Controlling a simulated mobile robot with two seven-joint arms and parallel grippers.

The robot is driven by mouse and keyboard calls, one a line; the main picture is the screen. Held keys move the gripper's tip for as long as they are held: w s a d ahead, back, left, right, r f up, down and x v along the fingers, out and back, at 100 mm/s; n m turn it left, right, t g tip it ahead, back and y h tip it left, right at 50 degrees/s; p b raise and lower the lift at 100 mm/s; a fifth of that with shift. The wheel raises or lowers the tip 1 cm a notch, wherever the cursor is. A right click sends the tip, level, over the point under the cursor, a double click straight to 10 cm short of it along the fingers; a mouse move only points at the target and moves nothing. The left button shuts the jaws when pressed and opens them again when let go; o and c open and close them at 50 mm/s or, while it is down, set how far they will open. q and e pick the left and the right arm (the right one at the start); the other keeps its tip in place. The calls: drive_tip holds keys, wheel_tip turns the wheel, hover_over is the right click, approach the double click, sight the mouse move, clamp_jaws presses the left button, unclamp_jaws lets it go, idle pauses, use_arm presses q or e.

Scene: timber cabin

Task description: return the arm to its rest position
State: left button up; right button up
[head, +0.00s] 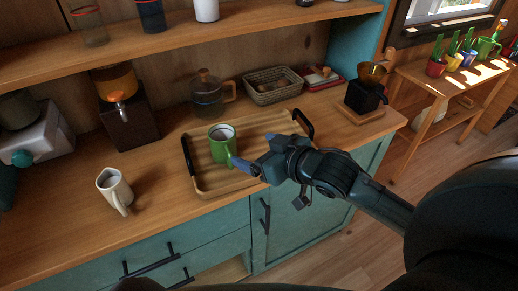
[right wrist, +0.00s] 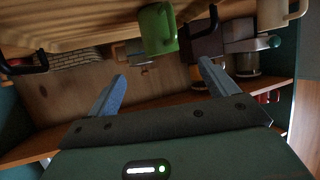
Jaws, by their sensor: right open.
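My right gripper (head: 246,167) reaches in from the right over the front of the wooden tray (head: 215,187). In the right wrist view its two fingers (right wrist: 163,70) stand apart with nothing between them. A green mug (head: 219,149) stands upright on the tray, just left of the fingertips in the head view. In the right wrist view the green mug (right wrist: 155,30) lies beyond the fingertips, and I cannot tell whether a finger touches it. My left gripper is in neither view.
A cream mug (head: 115,190) stands on the counter left of the tray. A drink dispenser (head: 122,108), a glass jug (head: 207,94), a wicker basket (head: 272,85) and a coffee grinder (head: 365,93) line the back. A shelf (head: 180,35) overhangs the counter. The counter's front middle is clear.

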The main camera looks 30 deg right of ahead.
drive_tip(key=shift+s+f, duration=0.1)
drive_tip(key=s+f+m+g+h, duration=0.1)
drive_tip(key=s+f+g+h, duration=0.1)
drive_tip(key=s+f+g, duration=0.6)
drive_tip(key=s+f+m+g+h, duration=0.15)
drive_tip(key=s+f, duration=0.45)
drive_tip(key=s, duration=0.6)
drive_tip(key=w+a+f+n+t+y, duration=0.1)
drive_tip(key=w+a+f+t+y, duration=0.1)
drive_tip(key=w+a+f+t, duration=0.3)
drive_tip(key=shift+w+a+n+t+p, duration=0.35)
drive_tip(key=shift+a+t, duration=0.05)
drive_tip(key=shift+t, duration=0.85)
